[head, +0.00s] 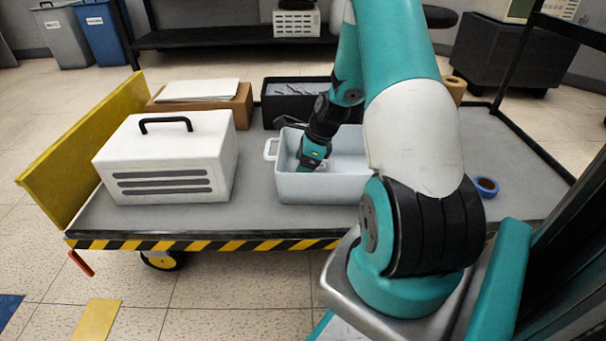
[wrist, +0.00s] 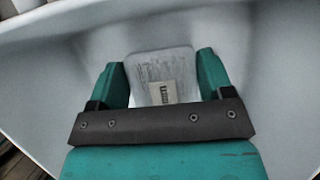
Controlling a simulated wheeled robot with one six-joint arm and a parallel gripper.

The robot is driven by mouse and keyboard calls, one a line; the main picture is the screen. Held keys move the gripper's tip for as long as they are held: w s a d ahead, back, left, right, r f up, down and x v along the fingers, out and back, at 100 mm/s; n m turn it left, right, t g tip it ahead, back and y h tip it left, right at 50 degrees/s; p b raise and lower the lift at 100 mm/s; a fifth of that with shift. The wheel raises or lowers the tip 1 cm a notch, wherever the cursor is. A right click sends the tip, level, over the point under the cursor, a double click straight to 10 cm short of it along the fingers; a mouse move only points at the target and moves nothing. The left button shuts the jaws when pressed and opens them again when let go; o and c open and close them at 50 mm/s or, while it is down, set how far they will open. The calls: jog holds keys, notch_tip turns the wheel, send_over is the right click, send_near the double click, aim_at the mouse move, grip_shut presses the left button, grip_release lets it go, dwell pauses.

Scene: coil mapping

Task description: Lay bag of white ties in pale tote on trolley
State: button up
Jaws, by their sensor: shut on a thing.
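The pale tote (head: 325,190) stands on the trolley's grey deck (head: 265,222), near its middle. My gripper (head: 308,166) reaches down inside the tote, toward its left part. In the wrist view my gripper (wrist: 163,80) has its two teal fingers on either side of the bag of white ties (wrist: 160,65), a clear bag with a small printed label, and is shut on it. The tote's pale inside (wrist: 270,60) surrounds the bag in that view. The head view does not show the bag clearly. I cannot tell whether the bag touches the tote's floor.
A white vented case (head: 165,160) with a black handle stands left of the tote. A black bin (head: 290,105) and a cardboard box (head: 205,103) stand behind. A blue tape roll (head: 485,187) lies to the right. The trolley has a yellow end board (head: 90,145).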

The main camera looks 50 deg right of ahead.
jog(key=shift+f, duration=0.9)
jog(key=shift+r, duration=0.15)
jog(key=o, duration=0.9)
